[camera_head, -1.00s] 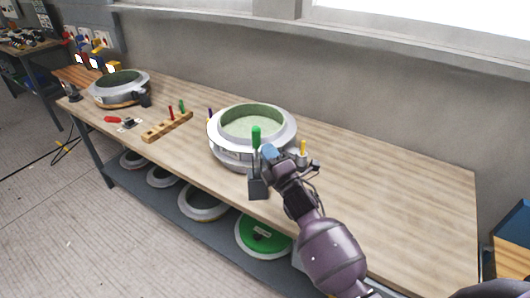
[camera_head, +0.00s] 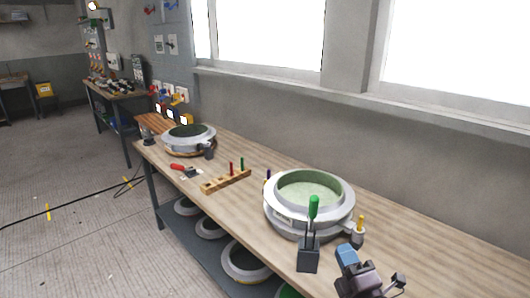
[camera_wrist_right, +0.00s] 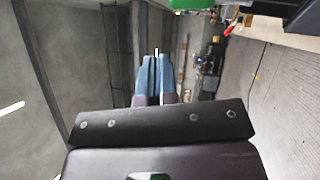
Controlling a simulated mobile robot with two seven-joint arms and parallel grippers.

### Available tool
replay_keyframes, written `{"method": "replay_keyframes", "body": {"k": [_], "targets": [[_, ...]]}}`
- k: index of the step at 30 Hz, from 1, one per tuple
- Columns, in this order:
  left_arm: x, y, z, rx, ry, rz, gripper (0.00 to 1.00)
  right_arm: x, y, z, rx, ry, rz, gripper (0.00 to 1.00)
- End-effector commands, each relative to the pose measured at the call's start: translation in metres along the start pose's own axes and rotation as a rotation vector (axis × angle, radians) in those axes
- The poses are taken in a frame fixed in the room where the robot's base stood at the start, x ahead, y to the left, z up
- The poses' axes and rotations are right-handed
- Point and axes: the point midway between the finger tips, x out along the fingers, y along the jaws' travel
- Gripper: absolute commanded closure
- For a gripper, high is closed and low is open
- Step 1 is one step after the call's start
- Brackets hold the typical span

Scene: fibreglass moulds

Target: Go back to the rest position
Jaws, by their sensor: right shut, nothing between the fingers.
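My right gripper (camera_head: 346,256) is at the bottom edge of the head view, in front of the bench's near side. Its blue fingers (camera_wrist_right: 155,75) are together with nothing between them in the right wrist view. It is apart from the green-handled tool (camera_head: 313,209), which stands upright in a dark block (camera_head: 308,254) to its left. My left gripper is in neither view.
A large round mould (camera_head: 310,187) with a green inside stands on the wooden bench (camera_head: 240,205). A second mould (camera_head: 189,138), a wooden tool rack (camera_head: 226,181) and a red-handled tool (camera_head: 177,167) lie further left. Moulds sit on the shelf below.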

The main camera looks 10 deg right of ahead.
Motion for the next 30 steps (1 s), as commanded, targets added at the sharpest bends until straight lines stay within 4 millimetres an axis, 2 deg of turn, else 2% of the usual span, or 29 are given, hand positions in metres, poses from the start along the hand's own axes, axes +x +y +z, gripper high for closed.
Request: {"method": "replay_keyframes", "body": {"k": [2,7,11,14,16,18,21,25,27,30], "targets": [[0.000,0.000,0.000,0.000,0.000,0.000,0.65,0.000,-0.004,0.003,0.112,-0.021,-0.025,1.00],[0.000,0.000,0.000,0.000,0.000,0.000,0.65,-0.004,-0.019,0.011,0.525,-0.111,-0.108,1.00],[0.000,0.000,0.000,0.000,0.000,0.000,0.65,-0.031,-0.047,0.016,0.878,-0.230,-0.213,1.00],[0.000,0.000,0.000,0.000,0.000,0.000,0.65,-0.074,-0.079,0.017,1.155,-0.373,-0.316,1.00],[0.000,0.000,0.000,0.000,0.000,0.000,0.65,-0.113,-0.101,0.016,1.318,-0.488,-0.389,1.00],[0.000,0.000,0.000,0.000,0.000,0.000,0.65,-0.151,-0.118,0.013,1.420,-0.587,-0.450,1.00],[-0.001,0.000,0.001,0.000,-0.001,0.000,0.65,-0.196,-0.132,0.009,1.463,-0.671,-0.513,1.00],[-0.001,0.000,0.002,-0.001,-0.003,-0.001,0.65,-0.235,-0.141,0.008,1.457,-0.731,-0.557,1.00],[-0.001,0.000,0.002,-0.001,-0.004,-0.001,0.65,-0.248,-0.143,0.008,1.452,-0.751,-0.571,1.00],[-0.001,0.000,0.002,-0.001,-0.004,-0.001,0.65,-0.257,-0.145,0.009,1.448,-0.764,-0.579,1.00]]}}
